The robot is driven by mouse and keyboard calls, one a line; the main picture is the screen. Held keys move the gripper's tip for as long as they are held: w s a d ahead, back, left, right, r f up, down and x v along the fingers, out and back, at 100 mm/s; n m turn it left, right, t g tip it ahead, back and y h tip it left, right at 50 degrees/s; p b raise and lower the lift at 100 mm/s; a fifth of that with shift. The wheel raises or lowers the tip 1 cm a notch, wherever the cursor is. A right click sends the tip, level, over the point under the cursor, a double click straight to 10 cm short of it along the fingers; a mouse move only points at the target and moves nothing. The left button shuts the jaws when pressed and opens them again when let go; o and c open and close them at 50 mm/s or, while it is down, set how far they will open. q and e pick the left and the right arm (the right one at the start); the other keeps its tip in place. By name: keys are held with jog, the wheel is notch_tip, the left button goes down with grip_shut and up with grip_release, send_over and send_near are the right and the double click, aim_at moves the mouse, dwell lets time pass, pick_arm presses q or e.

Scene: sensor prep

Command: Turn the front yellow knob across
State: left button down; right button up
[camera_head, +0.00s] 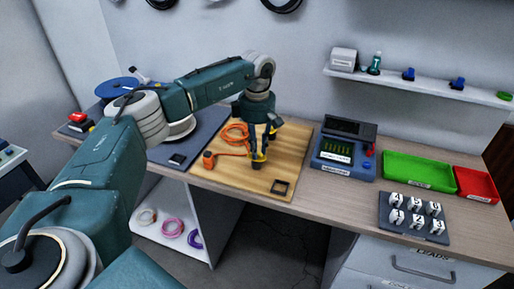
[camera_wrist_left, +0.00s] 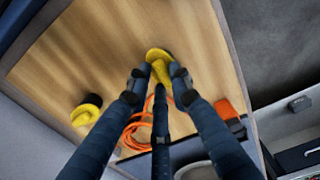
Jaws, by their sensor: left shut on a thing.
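The front yellow knob (camera_head: 259,158) stands on the light wooden board (camera_head: 235,178), below my left gripper in the head view. In the wrist view the same yellow knob (camera_wrist_left: 160,66) sits between my fingertips. My left gripper (camera_head: 258,153) points down and is shut on it; the fingertips (camera_wrist_left: 159,76) cover part of its sides. A second yellow knob (camera_wrist_left: 84,114) with a dark base stands apart on the board in the wrist view. My right gripper is in neither view.
A coiled orange cable (camera_head: 236,130) and its orange plug (camera_head: 208,159) lie left of the gripper. A small dark square frame (camera_head: 280,187) lies near the board's front edge. A blue meter (camera_head: 343,154), green tray (camera_head: 418,170) and red tray (camera_head: 477,184) stand to the right.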

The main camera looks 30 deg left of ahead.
pick_arm(q)
jog(key=shift+w+r, duration=0.1)
jog(key=shift+r, duration=0.05)
jog(key=c, duration=1.5)
grip_release()
jog(key=shift+c, duration=0.2)
notch_tip(320, 180, up, 12)
